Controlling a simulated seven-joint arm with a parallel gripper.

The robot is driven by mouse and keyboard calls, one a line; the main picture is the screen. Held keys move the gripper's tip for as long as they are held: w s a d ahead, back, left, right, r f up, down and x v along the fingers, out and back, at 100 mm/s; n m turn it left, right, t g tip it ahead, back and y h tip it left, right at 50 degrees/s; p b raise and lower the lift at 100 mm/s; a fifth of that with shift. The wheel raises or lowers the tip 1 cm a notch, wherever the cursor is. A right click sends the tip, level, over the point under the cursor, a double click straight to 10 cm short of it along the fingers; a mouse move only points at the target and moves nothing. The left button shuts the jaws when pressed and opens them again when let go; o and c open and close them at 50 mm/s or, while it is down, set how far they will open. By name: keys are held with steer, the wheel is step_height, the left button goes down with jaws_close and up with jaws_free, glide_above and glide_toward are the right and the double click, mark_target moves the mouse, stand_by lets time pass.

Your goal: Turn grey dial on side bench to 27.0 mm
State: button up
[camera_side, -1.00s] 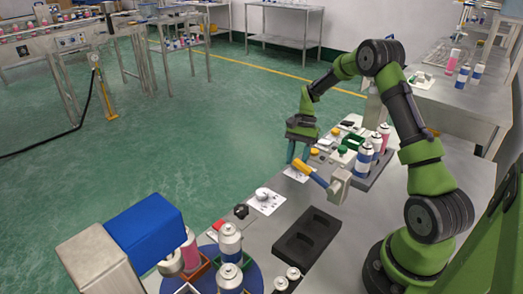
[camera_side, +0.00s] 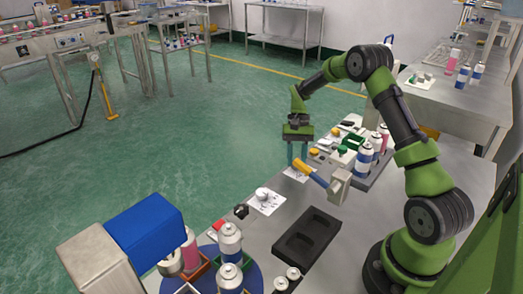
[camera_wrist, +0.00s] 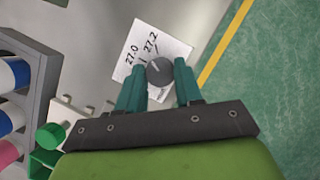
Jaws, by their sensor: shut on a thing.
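The grey dial (camera_wrist: 159,72) is a small round knob on a white card (camera_wrist: 178,47) printed with 27.0 and 27.2. My gripper (camera_wrist: 160,66) has one teal finger on each side of the dial and is shut on it. The 27.0 label is near the left finger and 27.2 is above the dial. A pointer setting is too small to read. In the side view my gripper (camera_side: 297,160) points down at the card (camera_side: 292,174) on the bench edge, where the dial is hidden.
A rack of spray cans (camera_side: 364,160) and a green button (camera_wrist: 50,136) are nearby. Another white card with a knob (camera_side: 266,201) lies nearer the camera. Green floor lies beyond the bench edge.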

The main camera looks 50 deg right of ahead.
steer(key=n+h, duration=0.1)
steer(key=n, duration=0.1)
steer(key=n+g, duration=0.1)
steer(key=n, duration=0.2)
steer(key=shift+w+a+h, duration=0.1)
steer(key=shift+w+h, duration=0.05)
steer(key=shift+h, duration=0.25)
steer(key=shift+n, duration=0.3)
steer(key=o, duration=1)
steer(key=shift+o, duration=0.2)
steer(key=v, duration=1.7)
steer(key=shift+w+a+f, duration=0.1)
steer(key=shift+w, duration=0.05)
